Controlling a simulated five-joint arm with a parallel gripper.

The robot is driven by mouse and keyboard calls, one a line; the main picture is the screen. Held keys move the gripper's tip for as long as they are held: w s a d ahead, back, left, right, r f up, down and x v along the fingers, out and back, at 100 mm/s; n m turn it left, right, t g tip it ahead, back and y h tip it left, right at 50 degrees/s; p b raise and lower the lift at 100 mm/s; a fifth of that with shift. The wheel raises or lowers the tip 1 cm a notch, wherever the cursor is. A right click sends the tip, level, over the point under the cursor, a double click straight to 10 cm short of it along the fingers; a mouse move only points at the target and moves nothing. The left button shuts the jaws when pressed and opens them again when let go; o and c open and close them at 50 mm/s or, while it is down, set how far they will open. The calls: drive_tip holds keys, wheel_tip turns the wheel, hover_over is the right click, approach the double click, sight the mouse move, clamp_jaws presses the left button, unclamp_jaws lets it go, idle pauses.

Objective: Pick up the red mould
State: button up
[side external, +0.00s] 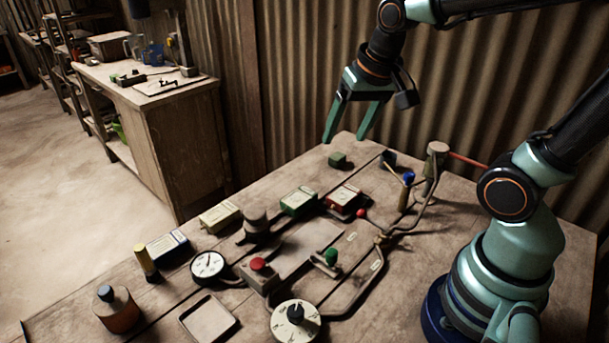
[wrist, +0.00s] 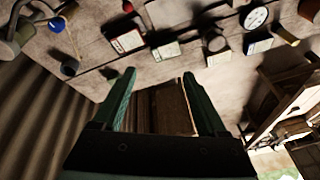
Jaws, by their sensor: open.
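The red mould (side external: 343,199) is a small box with a pale top and red sides, lying flat on the bench toward the back. In the wrist view the red mould (wrist: 127,42) shows left of and beyond the fingertips. My gripper (side external: 347,138) is open and empty, with its fingers pointing down, raised above the back of the bench and apart from the mould. Both fingers of my gripper (wrist: 159,75) show in the wrist view with nothing between them.
A green mould (side external: 298,201) lies just left of the red one, with cream (side external: 220,217) and blue (side external: 168,247) ones farther left. A red knob (side external: 361,213), pipes and a blue-handled lever (side external: 407,190) stand close by on the right. A small green block (side external: 338,160) lies behind.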

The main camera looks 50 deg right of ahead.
drive_tip(key=w+d+f+m+g, duration=0.2)
drive_tip(key=w+d+f+m, duration=0.15)
drive_tip(key=m, duration=0.25)
drive_tip(key=m+g, duration=0.2)
drive_tip(key=m, duration=0.5)
hover_over(344, 193)
wheel_tip(344, 193, down, 7)
drive_tip(key=f, duration=0.6)
drive_tip(key=shift+s+a+f, duration=0.1)
drive_tip(key=shift+s+a, duration=0.1)
drive_tip(key=shift+a, duration=0.15)
drive_tip(key=shift+w+d+f, duration=0.1)
drive_tip(key=shift+d+f, duration=0.1)
drive_tip(key=shift+f, duration=1.25)
drive_tip(key=shift+d+f, duration=0.15)
drive_tip(key=shift+f, duration=1.25)
clamp_jaws()
drive_tip(key=shift+r, duration=0.1)
